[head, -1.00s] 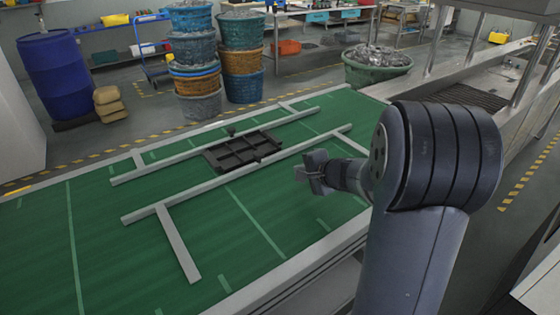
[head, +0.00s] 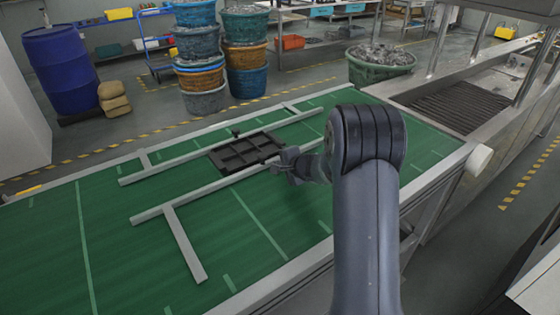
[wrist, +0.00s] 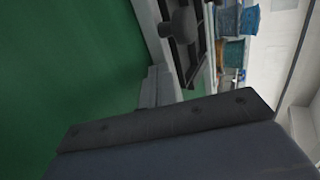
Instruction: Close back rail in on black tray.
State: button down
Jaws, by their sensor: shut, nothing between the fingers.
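The black tray (head: 237,158), divided into compartments, lies on the green belt between two pale rails. The back rail (head: 178,160) runs along the tray's far side, with a small dark knob (head: 235,133) near the tray. Whether this rail touches the tray or leaves a thin gap I cannot tell. The front rail (head: 192,197) runs along the tray's near side. My gripper (head: 281,163) is shut and empty, above or beside the front rail at the tray's right near corner. In the wrist view a strip of the dark tray (wrist: 188,62) shows at upper centre.
The green belt (head: 110,240) is mostly clear at left and front. A pale crossbar (head: 184,245) extends from the front rail toward me. Stacked baskets (head: 200,60), a blue drum (head: 62,70) and a green tub (head: 378,70) stand beyond the belt.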

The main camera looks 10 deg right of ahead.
dwell(0.3)
jog(key=shift+w+a+f+b, duration=0.1)
jog(key=shift+w+a+b, duration=0.2)
jog(key=shift+b, duration=0.4)
jog(key=shift+w, duration=0.4)
jog(key=shift+b, duration=0.3)
